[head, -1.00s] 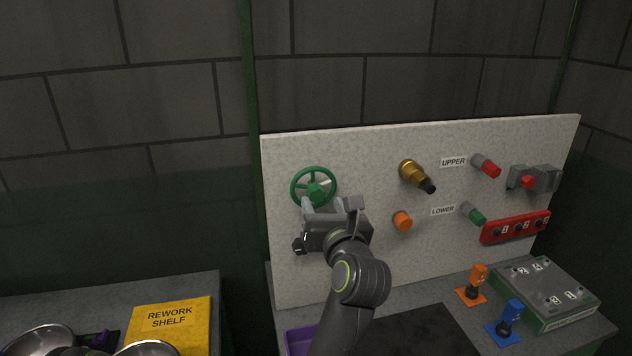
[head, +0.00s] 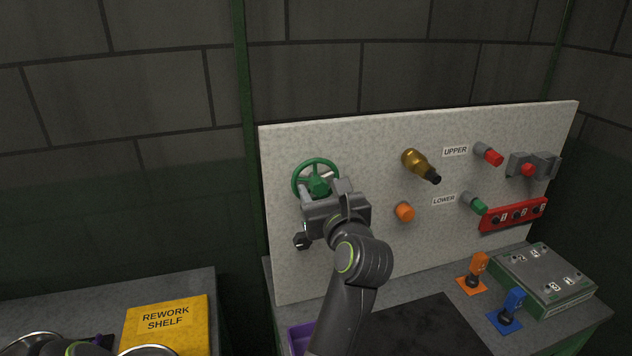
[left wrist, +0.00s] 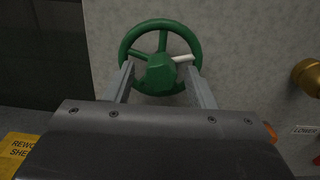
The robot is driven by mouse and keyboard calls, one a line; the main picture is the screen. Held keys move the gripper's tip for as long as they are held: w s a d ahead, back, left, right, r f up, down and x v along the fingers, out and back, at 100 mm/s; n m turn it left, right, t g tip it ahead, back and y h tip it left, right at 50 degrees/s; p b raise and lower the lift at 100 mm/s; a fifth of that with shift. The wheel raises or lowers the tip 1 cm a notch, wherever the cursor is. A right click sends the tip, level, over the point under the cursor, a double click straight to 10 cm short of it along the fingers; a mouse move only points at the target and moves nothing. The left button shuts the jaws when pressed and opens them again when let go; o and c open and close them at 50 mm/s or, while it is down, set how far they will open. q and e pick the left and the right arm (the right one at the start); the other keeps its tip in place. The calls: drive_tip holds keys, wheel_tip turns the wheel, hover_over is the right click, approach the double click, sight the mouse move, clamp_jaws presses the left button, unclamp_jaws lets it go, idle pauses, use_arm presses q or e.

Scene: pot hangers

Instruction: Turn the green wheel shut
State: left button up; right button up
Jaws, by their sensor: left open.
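The green wheel (head: 317,176) is mounted at the upper left of the grey speckled panel (head: 365,160). In the left wrist view the green wheel (left wrist: 160,72) shows its spokes, a faceted hub and one white spoke pointing right. My left gripper (head: 319,192) is open in front of the wheel's lower part, which it partly hides. In the left wrist view its two fingers (left wrist: 160,80) stand apart, one on each side of the hub. I cannot tell whether they touch the wheel. My right gripper is not clearly in view.
Right of the wheel, a brass fitting (head: 421,166) and an orange knob (head: 404,211) stick out from the panel. Below are a purple bin (head: 299,338), an orange switch (head: 475,272), a blue switch (head: 508,308) and a green-grey box (head: 545,278).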

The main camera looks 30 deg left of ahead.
use_arm(q)
drive_tip(key=n, duration=0.4)
drive_tip(key=shift+d, duration=0.1)
drive_tip(key=n, duration=0.5)
drive_tip(key=c, duration=1)
drive_tip(key=m, duration=0.4)
drive_tip(key=shift+m, duration=0.4)
drive_tip(key=shift+c, duration=0.2)
drive_tip(key=m, duration=1.6)
drive_tip(key=shift+m, duration=0.3)
